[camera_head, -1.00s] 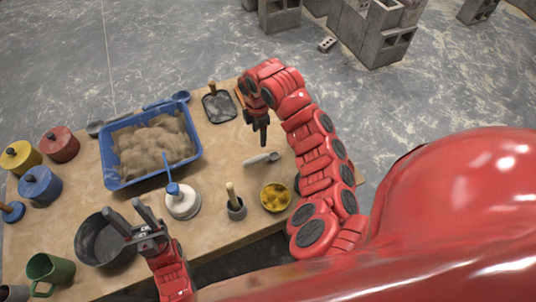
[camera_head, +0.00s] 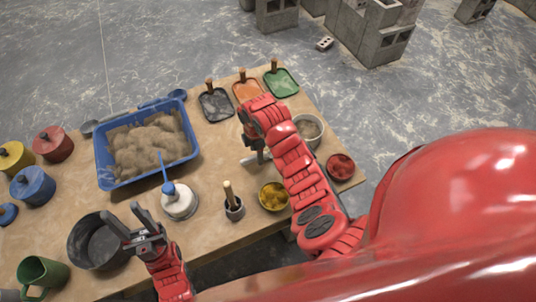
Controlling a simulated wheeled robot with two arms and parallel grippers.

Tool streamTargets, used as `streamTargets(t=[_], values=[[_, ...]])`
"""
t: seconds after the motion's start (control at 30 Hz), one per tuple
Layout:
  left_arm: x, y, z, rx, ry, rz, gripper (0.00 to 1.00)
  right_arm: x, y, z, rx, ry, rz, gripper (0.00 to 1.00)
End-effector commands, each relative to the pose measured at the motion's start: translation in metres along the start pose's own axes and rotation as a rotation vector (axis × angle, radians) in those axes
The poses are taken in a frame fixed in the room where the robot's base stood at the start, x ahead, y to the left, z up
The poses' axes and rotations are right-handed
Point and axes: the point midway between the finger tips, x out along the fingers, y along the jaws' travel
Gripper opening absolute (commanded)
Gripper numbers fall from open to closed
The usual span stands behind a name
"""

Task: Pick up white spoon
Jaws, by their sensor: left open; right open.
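The white spoon (camera_head: 247,161) lies on the wooden table, right of the blue tray and partly hidden by my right gripper. My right gripper (camera_head: 259,156) points down over the spoon with its jaws open. Its fingertips are at or just above the spoon, and I cannot tell whether they touch it. My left gripper (camera_head: 130,218) is open and empty. It is over the front of the table beside the black bucket, well away from the spoon.
Black, orange and green trowels (camera_head: 282,83) lie behind. A red bowl (camera_head: 340,167) sits at right.

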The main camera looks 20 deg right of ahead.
Motion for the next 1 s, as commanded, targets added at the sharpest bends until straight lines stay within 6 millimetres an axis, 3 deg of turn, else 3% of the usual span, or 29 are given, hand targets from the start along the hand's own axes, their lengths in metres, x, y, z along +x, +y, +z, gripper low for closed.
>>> streamTargets(t=[0.2, 0.43, 0.8, 1.0], values=[[0.013, -0.001, -0.002, 0.0, 0.0, 0.0, 0.5, 0.02, -0.002, 0.0, 0.0, -0.002, -0.006, 0.65], [0.012, -0.001, -0.002, 0.0, 0.0, 0.0, 0.5, 0.022, -0.001, 0.0, -0.001, -0.002, -0.002, 0.65], [0.012, -0.001, -0.002, 0.0, 0.0, 0.0, 0.5, 0.022, -0.001, 0.001, -0.001, -0.002, -0.002, 0.0], [0.012, -0.001, -0.002, 0.0, 0.0, 0.0, 0.5, 0.022, -0.001, 0.001, -0.001, -0.002, -0.002, 0.0]])
